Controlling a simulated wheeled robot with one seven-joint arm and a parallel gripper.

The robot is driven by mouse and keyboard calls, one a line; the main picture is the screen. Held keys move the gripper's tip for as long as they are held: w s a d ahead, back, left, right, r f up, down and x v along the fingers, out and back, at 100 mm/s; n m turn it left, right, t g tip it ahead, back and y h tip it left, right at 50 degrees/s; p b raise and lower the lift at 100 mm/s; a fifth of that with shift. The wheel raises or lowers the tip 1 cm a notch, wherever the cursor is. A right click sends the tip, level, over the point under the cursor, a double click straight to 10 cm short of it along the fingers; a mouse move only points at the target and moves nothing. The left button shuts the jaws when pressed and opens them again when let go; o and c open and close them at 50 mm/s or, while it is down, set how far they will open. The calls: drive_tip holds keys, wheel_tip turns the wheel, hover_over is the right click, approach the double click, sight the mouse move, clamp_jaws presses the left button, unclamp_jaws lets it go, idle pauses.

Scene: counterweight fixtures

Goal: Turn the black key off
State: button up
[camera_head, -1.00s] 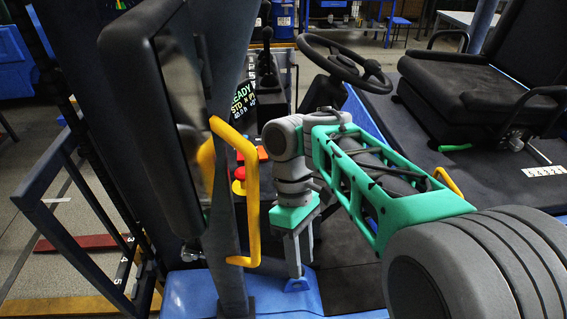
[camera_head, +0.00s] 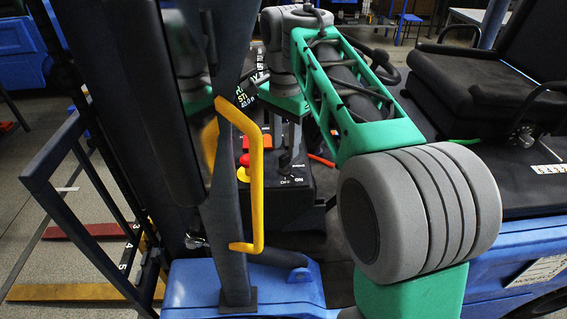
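The dark control panel (camera_head: 308,190) sits behind the yellow grab handle, with white OFF and ON lettering (camera_head: 290,181) on it. The black key (camera_head: 286,162) appears as a small dark upright shape just above that lettering; its exact angle is too small to tell. My gripper (camera_head: 291,146) points down over the panel, its grey fingers right above or beside the key. I cannot tell whether the fingers touch the key or how far apart they are. A red mushroom button (camera_head: 243,160) on a yellow base stands left of the key.
The yellow grab handle (camera_head: 257,190) and dark post (camera_head: 231,240) stand in front of the panel. The steering wheel (camera_head: 384,65) is behind my arm. The black seat (camera_head: 490,80) is at right.

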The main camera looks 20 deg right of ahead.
sight(285, 154)
wheel_tip(285, 154, down, 4)
drive_tip(key=shift+r+b, duration=0.1)
drive_tip(key=shift+b, duration=1)
drive_tip(key=shift+c, duration=0.4)
clamp_jaws()
